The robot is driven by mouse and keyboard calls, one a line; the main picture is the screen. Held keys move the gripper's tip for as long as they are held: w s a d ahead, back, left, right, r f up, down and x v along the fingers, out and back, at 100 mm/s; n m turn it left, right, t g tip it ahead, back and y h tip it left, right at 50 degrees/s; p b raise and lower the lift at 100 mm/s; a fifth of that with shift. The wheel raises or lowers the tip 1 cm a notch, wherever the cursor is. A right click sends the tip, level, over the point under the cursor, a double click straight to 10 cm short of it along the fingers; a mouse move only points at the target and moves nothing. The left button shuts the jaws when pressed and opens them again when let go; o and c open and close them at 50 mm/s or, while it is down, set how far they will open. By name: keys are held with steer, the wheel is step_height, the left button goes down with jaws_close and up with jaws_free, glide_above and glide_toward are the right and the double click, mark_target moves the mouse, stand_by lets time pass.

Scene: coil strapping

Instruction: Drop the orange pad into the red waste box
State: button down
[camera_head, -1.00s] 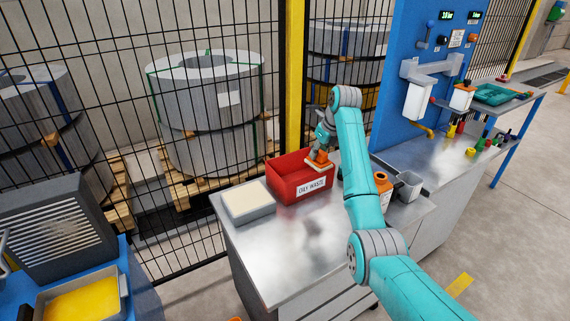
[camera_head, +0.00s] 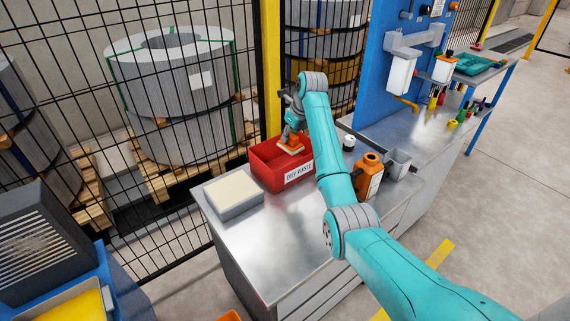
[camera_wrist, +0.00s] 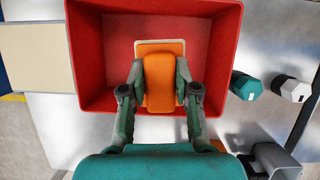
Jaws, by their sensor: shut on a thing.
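The red waste box (camera_head: 276,175), labelled "OILY WASTE", stands open on the metal bench. My gripper (camera_head: 291,143) is over the box's opening. It is shut on the orange pad (camera_head: 290,147), which has a pale edge. In the wrist view, the orange pad (camera_wrist: 163,80) sits between the two fingers of my gripper (camera_wrist: 160,88). The red waste box (camera_wrist: 85,70) surrounds the pad on all sides in that view. The exact height of the pad over the box floor is hard to tell.
A grey tray with a cream top (camera_head: 233,193) stands left of the box. The front of the bench is clear. A black mesh fence stands behind.

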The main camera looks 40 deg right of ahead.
steer(key=shift+f, duration=0.75)
steer(key=c, duration=0.8)
jaws_free()
steer(key=shift+o, duration=0.2)
steer(key=shift+r, duration=0.1)
steer(key=v, duration=1.1)
steer(key=shift+s+r, duration=0.15)
steer(key=shift+r, duration=0.25)
